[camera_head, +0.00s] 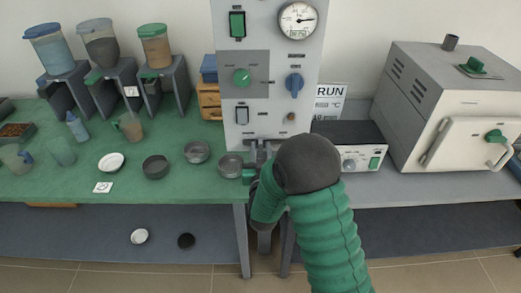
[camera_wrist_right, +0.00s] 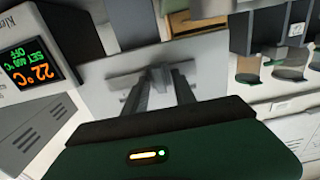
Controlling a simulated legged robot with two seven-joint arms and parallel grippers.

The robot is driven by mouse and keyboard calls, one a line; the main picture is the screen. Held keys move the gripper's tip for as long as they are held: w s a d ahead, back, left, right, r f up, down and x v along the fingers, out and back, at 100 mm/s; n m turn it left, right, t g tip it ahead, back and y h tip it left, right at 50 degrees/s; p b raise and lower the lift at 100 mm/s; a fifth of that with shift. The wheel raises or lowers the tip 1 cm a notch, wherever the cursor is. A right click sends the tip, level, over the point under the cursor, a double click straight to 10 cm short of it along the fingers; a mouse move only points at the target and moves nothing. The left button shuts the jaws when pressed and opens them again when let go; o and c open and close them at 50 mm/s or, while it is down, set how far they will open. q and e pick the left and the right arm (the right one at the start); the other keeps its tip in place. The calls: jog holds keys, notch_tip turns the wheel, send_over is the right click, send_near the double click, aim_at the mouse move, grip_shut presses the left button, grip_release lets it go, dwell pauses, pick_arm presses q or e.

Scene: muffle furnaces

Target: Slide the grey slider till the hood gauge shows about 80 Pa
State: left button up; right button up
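The hood gauge (camera_head: 298,20) is a round white dial at the top right of the grey control panel (camera_head: 243,12); its needle points right, and the figures are too small to read. My right gripper (camera_head: 262,150) is at the panel's lower edge, partly hidden by my own green arm. In the right wrist view its two dark fingers (camera_wrist_right: 160,88) stand apart, reaching toward the pale panel. A small grey piece between their tips may be the slider; whether they touch it is unclear. My left gripper is not in view.
The panel has a green switch (camera_head: 237,24), a green knob (camera_head: 241,77) and a blue knob (camera_head: 294,84). A furnace (camera_head: 432,95) and a black-topped box (camera_head: 350,135) stand right. Metal dishes (camera_head: 197,151) and hoppers (camera_head: 105,50) are left on the green bench.

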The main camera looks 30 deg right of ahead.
grip_shut()
jog(key=shift+f, duration=0.1)
dwell(1.1)
